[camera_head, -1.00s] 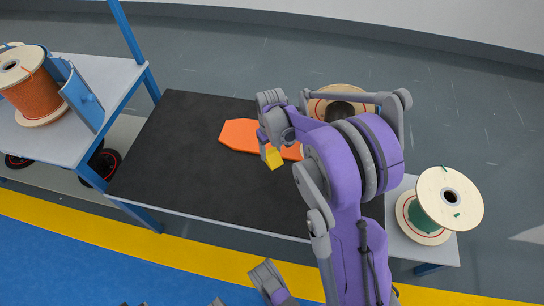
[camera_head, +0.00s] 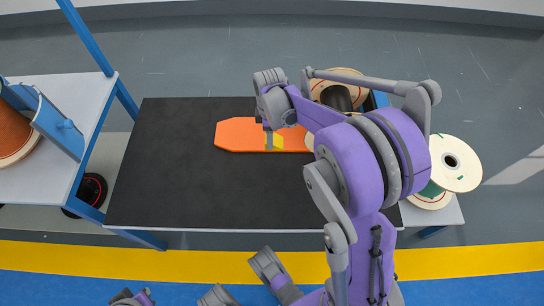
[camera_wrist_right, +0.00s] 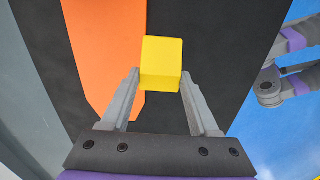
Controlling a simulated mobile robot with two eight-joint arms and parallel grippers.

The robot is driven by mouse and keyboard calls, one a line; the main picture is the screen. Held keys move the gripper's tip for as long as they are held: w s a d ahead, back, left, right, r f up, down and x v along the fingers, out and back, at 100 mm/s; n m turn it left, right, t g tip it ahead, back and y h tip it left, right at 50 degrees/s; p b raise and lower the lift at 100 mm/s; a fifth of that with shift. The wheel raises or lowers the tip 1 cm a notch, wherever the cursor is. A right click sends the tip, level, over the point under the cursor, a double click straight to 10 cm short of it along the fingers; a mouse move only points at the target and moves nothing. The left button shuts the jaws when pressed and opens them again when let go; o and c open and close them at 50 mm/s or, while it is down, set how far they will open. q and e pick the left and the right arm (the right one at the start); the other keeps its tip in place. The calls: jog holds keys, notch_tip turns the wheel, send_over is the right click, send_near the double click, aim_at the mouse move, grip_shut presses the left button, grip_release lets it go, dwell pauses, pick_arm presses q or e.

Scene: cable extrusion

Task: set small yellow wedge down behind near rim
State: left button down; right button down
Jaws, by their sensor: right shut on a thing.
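The small yellow wedge (camera_head: 278,142) is held in my right gripper (camera_head: 270,141), over the near edge of the orange plate (camera_head: 238,135) in the head view. In the right wrist view the wedge (camera_wrist_right: 161,62) sits between the fingertips of the shut right gripper (camera_wrist_right: 160,82). There it overlaps the orange plate (camera_wrist_right: 100,45) and the black tabletop beside it. I cannot tell whether its underside touches anything. My right arm hides the right end of the plate. My left gripper cannot be made out.
The black table (camera_head: 190,195) is bare left of and in front of the plate. A spool (camera_head: 340,88) stands behind my right arm. A spool with green winding (camera_head: 450,165) is at the right. A grey-topped table (camera_head: 60,100) with an orange-wound spool (camera_head: 12,135) is at the left.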

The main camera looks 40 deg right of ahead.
notch_tip(320, 180, down, 10)
jog(key=b, duration=0.3)
jog(key=shift+f, duration=0.1)
jog(key=shift+c, duration=0.7)
grip_release()
